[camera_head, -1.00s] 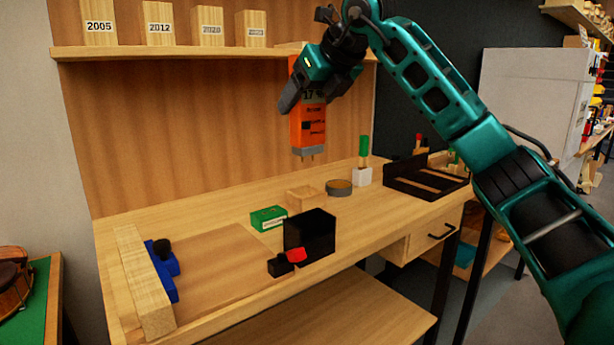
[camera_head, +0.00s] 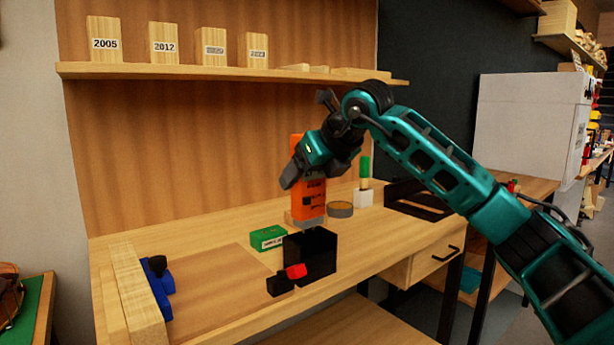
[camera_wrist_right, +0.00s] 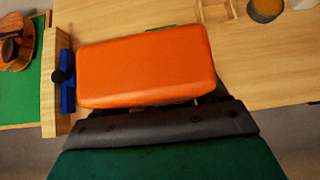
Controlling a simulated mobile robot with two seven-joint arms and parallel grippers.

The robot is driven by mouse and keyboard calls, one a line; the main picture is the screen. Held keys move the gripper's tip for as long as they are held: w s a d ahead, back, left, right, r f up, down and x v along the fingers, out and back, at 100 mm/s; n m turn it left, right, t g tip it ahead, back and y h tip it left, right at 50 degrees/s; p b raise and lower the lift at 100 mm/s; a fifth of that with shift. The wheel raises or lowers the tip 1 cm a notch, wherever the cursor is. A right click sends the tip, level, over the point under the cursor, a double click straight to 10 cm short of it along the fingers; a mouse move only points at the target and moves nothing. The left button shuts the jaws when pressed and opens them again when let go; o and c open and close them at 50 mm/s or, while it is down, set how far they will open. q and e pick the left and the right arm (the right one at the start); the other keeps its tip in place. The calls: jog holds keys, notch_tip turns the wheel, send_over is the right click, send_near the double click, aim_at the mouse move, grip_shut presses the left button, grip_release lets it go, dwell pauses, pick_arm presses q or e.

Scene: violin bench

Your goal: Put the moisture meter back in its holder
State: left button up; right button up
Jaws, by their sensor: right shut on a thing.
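The orange moisture meter (camera_head: 309,203) hangs upright in my right gripper (camera_head: 312,180), its grey pin end pointing down. In the right wrist view the meter's orange body (camera_wrist_right: 145,68) fills the middle, in front of my gripper (camera_wrist_right: 155,122). The gripper is shut on its upper part. A black open-topped box (camera_head: 318,258), which looks like the holder, stands on the bench's front part. The meter's lower end is just above or at the box's back rim; I cannot tell whether it has entered. My left gripper is not in view.
A green box (camera_head: 267,238) sits left of the black box. A small black block (camera_head: 280,285) and a red piece (camera_head: 296,271) lie at its front. A round tin (camera_head: 340,209), a green-handled tool (camera_head: 364,168) in a white block and a dark tray (camera_head: 415,202) stand behind, to the right.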

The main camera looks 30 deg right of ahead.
jog(key=shift+f+b, duration=0.4)
jog(key=shift+f, duration=0.2)
jog(key=o, duration=1.3)
jog(key=shift+o, duration=0.2)
jog(key=shift+r, duration=0.3)
jog(key=shift+r+p, duration=0.55)
jog(key=shift+p, duration=0.05)
jog(key=p+v, duration=0.1)
jog(key=v, duration=1)
jog(key=shift+s, duration=0.4)
